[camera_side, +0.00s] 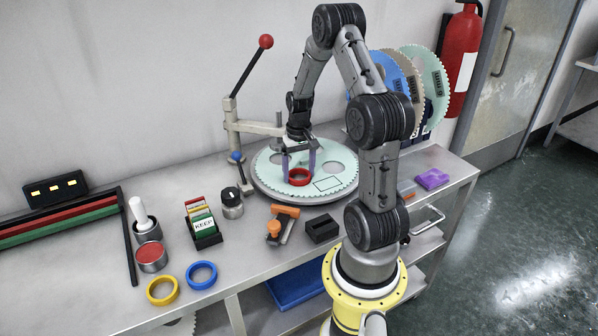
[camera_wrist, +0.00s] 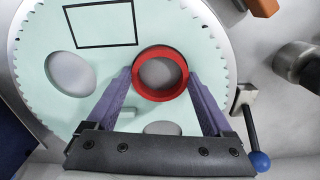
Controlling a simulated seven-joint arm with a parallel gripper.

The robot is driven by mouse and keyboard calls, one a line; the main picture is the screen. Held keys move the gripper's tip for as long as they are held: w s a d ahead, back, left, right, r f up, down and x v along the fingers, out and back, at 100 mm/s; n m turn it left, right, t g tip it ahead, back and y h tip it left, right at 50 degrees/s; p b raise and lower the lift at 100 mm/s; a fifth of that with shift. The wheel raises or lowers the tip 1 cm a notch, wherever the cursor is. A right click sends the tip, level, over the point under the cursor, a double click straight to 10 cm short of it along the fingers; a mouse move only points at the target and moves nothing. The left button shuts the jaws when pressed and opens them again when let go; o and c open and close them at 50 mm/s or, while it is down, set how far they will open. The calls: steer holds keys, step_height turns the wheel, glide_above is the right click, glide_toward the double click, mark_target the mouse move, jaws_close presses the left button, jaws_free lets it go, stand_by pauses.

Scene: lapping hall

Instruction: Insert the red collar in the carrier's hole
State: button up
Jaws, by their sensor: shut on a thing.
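The red collar (camera_side: 299,183) is between the purple fingers of my gripper (camera_side: 299,170), which is shut on it. In the wrist view the collar (camera_wrist: 160,97) sits between the fingertips (camera_wrist: 160,74), its open middle facing me. The carrier is a pale green toothed disc (camera_side: 335,158) lying flat on a round grey plate (camera_side: 318,201). It also fills much of the wrist view (camera_wrist: 205,40). Grey shows through the collar's middle, so it is over or in a carrier hole. I cannot tell how deep it sits. Another hole (camera_wrist: 70,73) lies left of it.
A lever stand (camera_side: 232,125) with a red knob stands behind left of the plate. A blue-knobbed handle (camera_wrist: 260,160) is close to the disc's edge. Blue (camera_side: 201,275) and yellow (camera_side: 162,291) rings lie at the front left. More toothed discs (camera_side: 428,75) stand upright behind right.

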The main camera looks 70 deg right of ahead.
steer(key=shift+f, duration=0.2)
steer(key=shift+s+a+f, duration=0.15)
steer(key=shift+f, duration=0.5)
steer(key=o, duration=1.1)
step_height(320, 180, up, 13)
steer(key=w+a+r+n+t+h, duration=0.1)
steer(key=w+a+r+n, duration=0.15)
steer(key=a+r, duration=0.5)
steer(key=s+a+r+n+t, duration=0.1)
steer(key=s+a+n, duration=0.1)
steer(key=a, duration=0.5)
steer(key=s+a+r+n+t, duration=0.1)
steer(key=s+a+n+t, duration=0.1)
steer(key=a, duration=0.6)
steer(key=s+a+r+n+t+y, duration=0.1)
steer(key=s+a+n, duration=0.3)
steer(key=a, duration=0.4)
steer(key=shift+s+r+t, duration=0.25)
steer(key=shift+r+t, duration=0.05)
steer(key=shift+r, duration=0.05)
